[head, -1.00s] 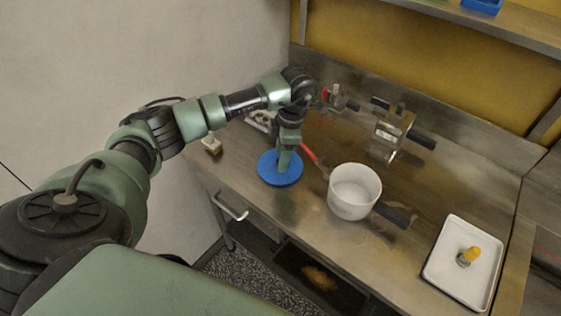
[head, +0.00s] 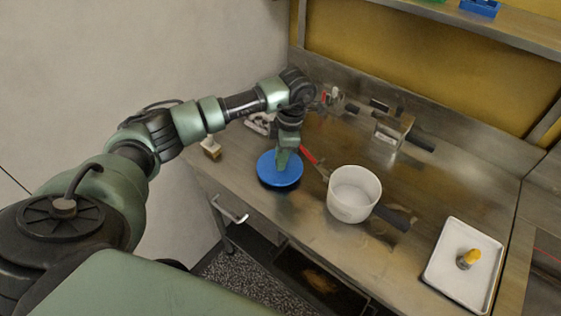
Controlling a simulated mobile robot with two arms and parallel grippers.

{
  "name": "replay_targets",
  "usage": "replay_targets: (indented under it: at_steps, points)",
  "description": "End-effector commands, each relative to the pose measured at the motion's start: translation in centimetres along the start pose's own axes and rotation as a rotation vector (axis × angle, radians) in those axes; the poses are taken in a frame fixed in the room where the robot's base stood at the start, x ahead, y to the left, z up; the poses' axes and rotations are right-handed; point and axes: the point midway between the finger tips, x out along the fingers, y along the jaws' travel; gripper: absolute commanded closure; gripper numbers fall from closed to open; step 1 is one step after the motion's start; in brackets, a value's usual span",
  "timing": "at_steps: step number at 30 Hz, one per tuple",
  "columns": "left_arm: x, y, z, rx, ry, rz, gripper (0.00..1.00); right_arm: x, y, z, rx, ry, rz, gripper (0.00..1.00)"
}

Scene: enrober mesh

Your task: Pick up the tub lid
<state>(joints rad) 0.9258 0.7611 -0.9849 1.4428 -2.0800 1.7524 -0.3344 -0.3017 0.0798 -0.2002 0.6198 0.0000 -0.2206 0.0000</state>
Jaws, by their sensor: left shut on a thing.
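The tub lid (head: 279,178) is a round blue disc near the left front part of the steel bench. My left gripper (head: 282,163) points down at its middle from above and is shut on it. The fingertips and the grip itself are too small to make out clearly. I cannot tell whether the lid touches the bench or is slightly above it. The white tub (head: 354,194) stands open and upright to the right of the lid, apart from it. My right gripper is not in view.
A red-handled tool (head: 311,158) lies between lid and tub. A metal device (head: 391,130) stands behind the tub. A white tray (head: 463,265) with a yellow-topped item (head: 468,258) is at right. A small block (head: 211,148) sits at the left edge. A shelf (head: 490,28) overhangs the back.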

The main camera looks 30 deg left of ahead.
Motion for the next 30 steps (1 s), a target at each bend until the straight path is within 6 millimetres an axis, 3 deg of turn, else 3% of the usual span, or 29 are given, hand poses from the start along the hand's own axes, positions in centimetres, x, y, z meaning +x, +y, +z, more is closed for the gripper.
replay_targets:
  at_steps: [6,21,30]
  points:
    - [-2.3,-0.2,-0.8,0.000,0.000,0.003,1.00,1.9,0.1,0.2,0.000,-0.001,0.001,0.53]
    - [-0.7,-9.3,-9.8,0.001,0.004,0.003,1.00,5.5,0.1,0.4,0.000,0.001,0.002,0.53]
    - [-0.6,-12.4,-12.7,-0.001,0.001,0.001,1.00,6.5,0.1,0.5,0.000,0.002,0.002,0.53]
